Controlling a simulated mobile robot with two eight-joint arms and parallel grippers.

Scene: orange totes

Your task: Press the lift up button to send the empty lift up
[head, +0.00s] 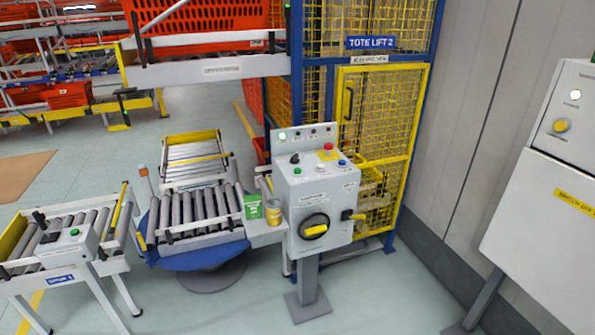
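A grey control box (318,203) stands on a post in the middle of the head view, in front of the lift cage. Its sloped top carries a black knob (294,158), a red button (328,147) on yellow, a blue button (341,163) and other small buttons. Their labels are too small to read, so I cannot tell which is the lift up button. A lamp (282,136) on its back panel glows. A black and yellow rotary switch (315,227) is on the front. The yellow mesh lift cage (385,110) has a sign, "TOTE LIFT 2" (371,43). Neither gripper is in view.
Roller conveyors (200,210) and a blue turntable (205,256) stand left of the box. A green box (253,206) and yellow tin (273,212) sit on a side shelf. Orange totes (200,30) are behind. A grey cabinet (545,200) stands right. Floor in front right is clear.

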